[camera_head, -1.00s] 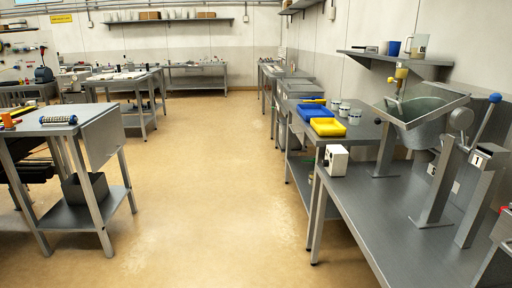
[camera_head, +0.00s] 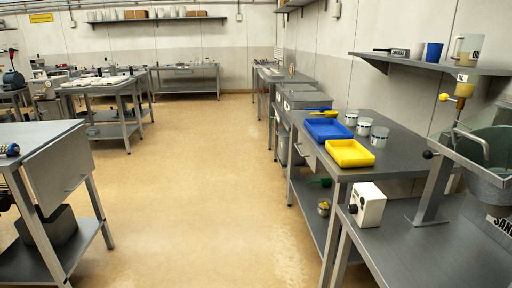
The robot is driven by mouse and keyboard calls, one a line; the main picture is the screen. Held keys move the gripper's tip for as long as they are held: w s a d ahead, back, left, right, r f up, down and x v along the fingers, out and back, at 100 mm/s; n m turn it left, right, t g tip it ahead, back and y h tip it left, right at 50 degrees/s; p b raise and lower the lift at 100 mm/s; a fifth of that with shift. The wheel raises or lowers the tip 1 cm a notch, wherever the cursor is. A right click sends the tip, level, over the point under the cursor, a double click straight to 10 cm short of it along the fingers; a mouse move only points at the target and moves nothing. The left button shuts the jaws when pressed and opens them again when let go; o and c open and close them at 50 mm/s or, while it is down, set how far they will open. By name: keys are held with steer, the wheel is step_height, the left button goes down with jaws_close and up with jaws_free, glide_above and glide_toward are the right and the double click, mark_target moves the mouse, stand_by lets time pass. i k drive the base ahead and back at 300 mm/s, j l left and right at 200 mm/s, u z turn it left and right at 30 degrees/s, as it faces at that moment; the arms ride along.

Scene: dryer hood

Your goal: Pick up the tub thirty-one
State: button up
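Three small pale tubs with dark bands stand upright in a row on the grey metal bench (camera_head: 395,150) at the right. They are the far tub (camera_head: 351,118), the middle tub (camera_head: 364,126) and the near tub (camera_head: 379,137). Their markings are too small to read, so I cannot tell which is thirty-one. My gripper is not in view.
A blue tray (camera_head: 328,129) and a yellow tray (camera_head: 349,153) sit left of the tubs. A white box with knobs (camera_head: 367,204) and a hopper machine (camera_head: 485,150) stand nearer. A wall shelf (camera_head: 430,66) hangs above. The floor aisle (camera_head: 200,180) is clear.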

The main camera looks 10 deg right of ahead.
mark_target(351, 116)
steer(key=i+j, duration=0.1)
steer(key=i, duration=2.5)
steer(key=i+z, duration=0.25)
steer(key=i, duration=0.2)
steer(key=i+j+z, duration=0.25)
steer(key=i, duration=0.15)
steer(key=i+j+z, duration=0.1)
steer(key=i+z, duration=0.2)
steer(key=i, duration=0.15)
